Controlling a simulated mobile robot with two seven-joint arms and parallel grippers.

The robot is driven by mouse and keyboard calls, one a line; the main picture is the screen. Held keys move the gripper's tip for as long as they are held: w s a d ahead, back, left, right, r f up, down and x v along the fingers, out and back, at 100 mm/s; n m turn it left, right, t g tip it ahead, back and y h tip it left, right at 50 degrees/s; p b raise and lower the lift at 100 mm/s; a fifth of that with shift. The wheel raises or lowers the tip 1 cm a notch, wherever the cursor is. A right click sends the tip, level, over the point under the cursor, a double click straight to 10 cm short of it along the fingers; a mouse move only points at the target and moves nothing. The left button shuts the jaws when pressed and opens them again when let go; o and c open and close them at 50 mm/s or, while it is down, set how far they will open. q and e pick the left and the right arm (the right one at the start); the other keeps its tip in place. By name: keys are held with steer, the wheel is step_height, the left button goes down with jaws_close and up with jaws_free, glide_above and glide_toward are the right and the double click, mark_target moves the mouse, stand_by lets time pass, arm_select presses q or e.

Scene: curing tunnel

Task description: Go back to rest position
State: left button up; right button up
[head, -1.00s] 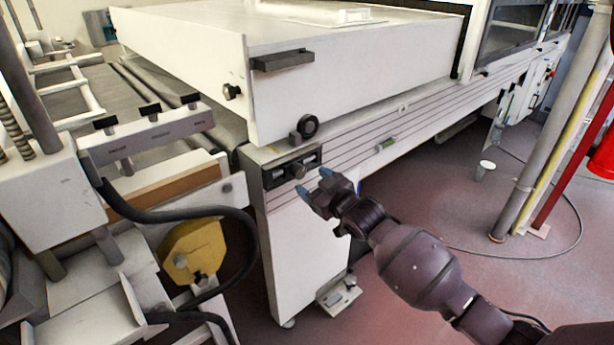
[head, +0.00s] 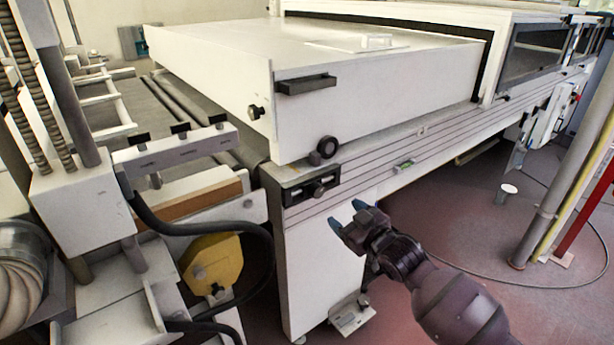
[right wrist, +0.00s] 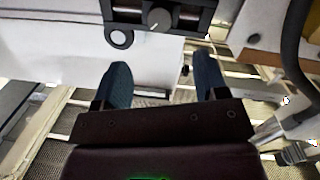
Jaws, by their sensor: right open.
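My right gripper (head: 347,219) is open and empty in the head view. It hangs in front of the white leg panel of the machine, below and to the right of the black latch plate with a knob (head: 312,190). In the right wrist view its two blue-tipped fingers (right wrist: 160,85) stand apart with nothing between them. The black plate and its knob (right wrist: 155,18) show beyond the fingertips there. Whether the fingers touch the panel I cannot tell, but a gap seems to show. My left gripper is in neither view.
The white tunnel machine (head: 370,105) fills the middle and back. A frame with a yellow block (head: 212,262), black hose and rails stands at left. A grey post (head: 545,215) and a red post (head: 588,215) stand at right. Reddish floor (head: 450,225) lies open between, crossed by a cable.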

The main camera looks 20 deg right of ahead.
arm_select(q)
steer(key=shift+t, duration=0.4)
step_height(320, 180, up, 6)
steer(key=p, duration=0.6)
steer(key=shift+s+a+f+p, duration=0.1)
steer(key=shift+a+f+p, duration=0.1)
steer(key=shift+p, duration=0.15)
arm_select(e)
steer(key=s+f+m+g+h, duration=0.1)
steer(key=s+f, duration=0.3)
steer(key=s, duration=0.8)
steer(key=s+d+f+m+g+h, duration=0.1)
steer(key=s+f, duration=0.4)
steer(key=s, duration=0.8)
steer(key=s+f+m+g+h, duration=0.2)
steer(key=s+f+m+g, duration=0.1)
steer(key=s, duration=1)
steer(key=shift+d+f+g+h, duration=0.15)
steer(key=shift+f+g+h, duration=0.2)
steer(key=shift+f, duration=0.45)
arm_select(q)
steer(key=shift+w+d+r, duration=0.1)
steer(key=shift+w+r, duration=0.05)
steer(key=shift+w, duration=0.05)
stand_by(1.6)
